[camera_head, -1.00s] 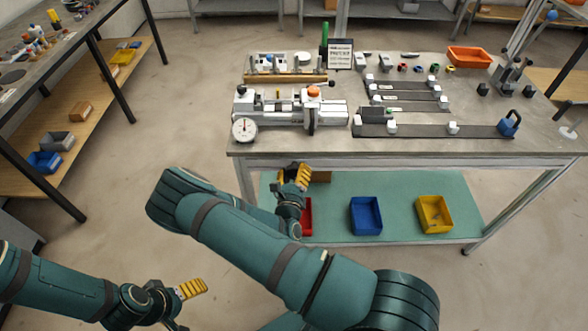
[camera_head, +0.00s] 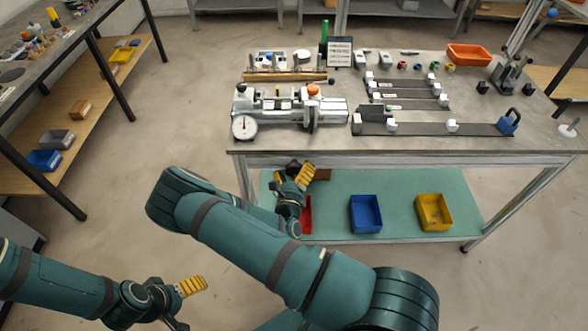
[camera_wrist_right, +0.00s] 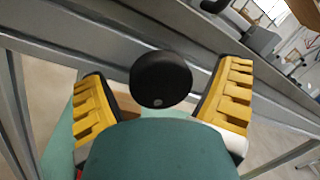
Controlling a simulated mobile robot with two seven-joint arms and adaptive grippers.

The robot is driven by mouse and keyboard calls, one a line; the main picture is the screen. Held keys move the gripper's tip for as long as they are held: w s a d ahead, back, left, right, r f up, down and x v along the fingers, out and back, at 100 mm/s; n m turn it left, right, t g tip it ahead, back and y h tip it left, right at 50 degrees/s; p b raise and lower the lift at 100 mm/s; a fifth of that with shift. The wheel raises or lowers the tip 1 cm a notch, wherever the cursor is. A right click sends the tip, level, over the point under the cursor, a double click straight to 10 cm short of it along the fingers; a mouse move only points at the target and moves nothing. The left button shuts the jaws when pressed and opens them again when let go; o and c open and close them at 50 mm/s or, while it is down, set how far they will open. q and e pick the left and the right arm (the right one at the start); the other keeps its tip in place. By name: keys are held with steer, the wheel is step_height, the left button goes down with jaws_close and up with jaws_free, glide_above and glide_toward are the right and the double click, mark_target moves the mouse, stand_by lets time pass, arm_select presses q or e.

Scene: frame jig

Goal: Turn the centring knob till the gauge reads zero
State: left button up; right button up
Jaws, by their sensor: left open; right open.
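The centring jig (camera_head: 275,112) sits at the front left of the table. Its round white gauge (camera_head: 244,126) has a red needle pointing roughly up; the exact reading is too small to tell. A dark wheel (camera_head: 311,116) stands edge-on on the jig. My right gripper (camera_head: 297,173) is below the table's front edge in the head view. In the right wrist view it is open, with a black round knob-like disc (camera_wrist_right: 161,80) seen between its fingers; I cannot tell whether they touch it. My left gripper (camera_head: 188,300) is open and empty, low over the floor.
The table (camera_head: 400,152) has dark rails (camera_head: 430,128) at its right and an orange tray (camera_head: 469,55) at the back. A blue bin (camera_head: 366,214) and a yellow bin (camera_head: 434,212) stand on the lower shelf. A second workbench is at the left.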

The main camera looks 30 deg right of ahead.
steer(key=v, duration=1.2)
